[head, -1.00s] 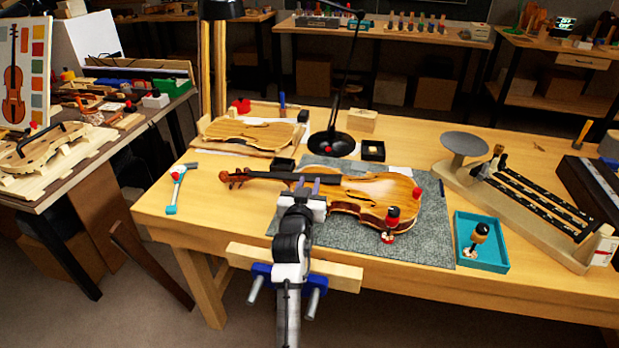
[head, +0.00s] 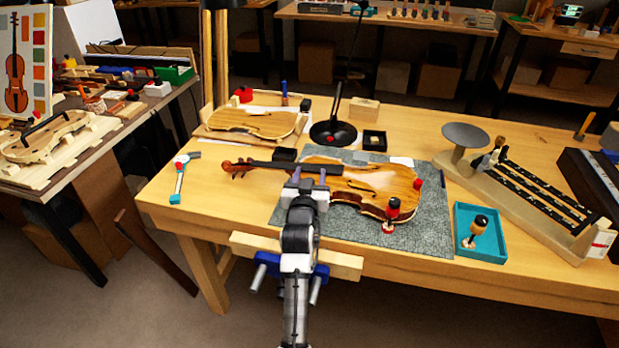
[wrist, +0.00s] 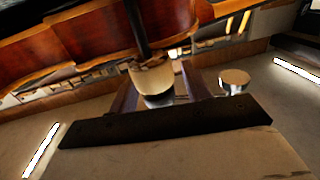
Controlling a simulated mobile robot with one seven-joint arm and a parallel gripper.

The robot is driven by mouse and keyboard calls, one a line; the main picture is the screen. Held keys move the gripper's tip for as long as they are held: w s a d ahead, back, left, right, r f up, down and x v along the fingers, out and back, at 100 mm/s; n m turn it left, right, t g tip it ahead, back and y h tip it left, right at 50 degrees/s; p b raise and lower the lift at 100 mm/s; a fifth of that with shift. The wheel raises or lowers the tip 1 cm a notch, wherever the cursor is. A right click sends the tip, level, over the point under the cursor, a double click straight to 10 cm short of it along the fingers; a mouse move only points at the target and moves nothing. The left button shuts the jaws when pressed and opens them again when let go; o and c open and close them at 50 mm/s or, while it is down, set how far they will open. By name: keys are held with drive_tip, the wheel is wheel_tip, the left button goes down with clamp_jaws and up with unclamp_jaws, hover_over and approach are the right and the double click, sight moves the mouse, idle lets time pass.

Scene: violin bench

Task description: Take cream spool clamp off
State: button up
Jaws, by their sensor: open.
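The violin (head: 375,184) lies on a grey mat (head: 432,225) on the bench. My gripper (head: 309,178) is at the violin's near edge, with its fingers apart. In the wrist view, a spool clamp with a dark rod and a cream end (wrist: 155,82) is at the violin's edge. The cream end shows between the fingers of my gripper (wrist: 160,88), with no clear grip on it. In the head view my arm hides this clamp. A red and black clamp (head: 393,208) stands on the violin's near edge, and a red one (head: 418,183) is at its right end.
A teal tray (head: 497,256) to the right holds a black and cream clamp (head: 479,228). A lamp base (head: 333,133) stands behind the violin. A pale cylinder (wrist: 234,78) is right of the fingers in the wrist view.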

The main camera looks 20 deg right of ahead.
drive_tip(key=b+v, duration=0.4)
drive_tip(key=v, duration=0.9)
drive_tip(key=shift+s+a, duration=0.2)
drive_tip(key=shift+s, duration=0.15)
